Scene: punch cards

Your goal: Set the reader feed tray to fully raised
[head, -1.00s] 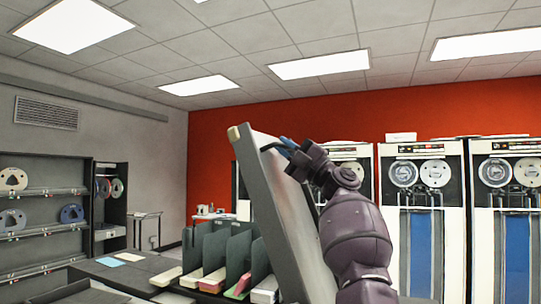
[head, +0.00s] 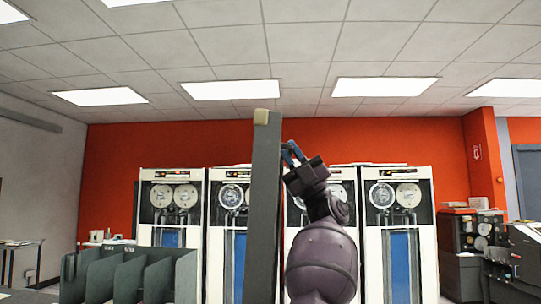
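The reader feed tray, a long grey panel (head: 265,210) with a cream tip (head: 262,117) at its top, stands almost upright in the middle of the head view. I see it nearly edge on, and its lower end runs out of the frame. My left gripper is not in view.
A grey card rack with dividers (head: 183,278) stands at the lower left. White tape cabinets (head: 424,250) line the red back wall. Dark machines (head: 478,235) stand at the right. The space above the panel is clear up to the ceiling.

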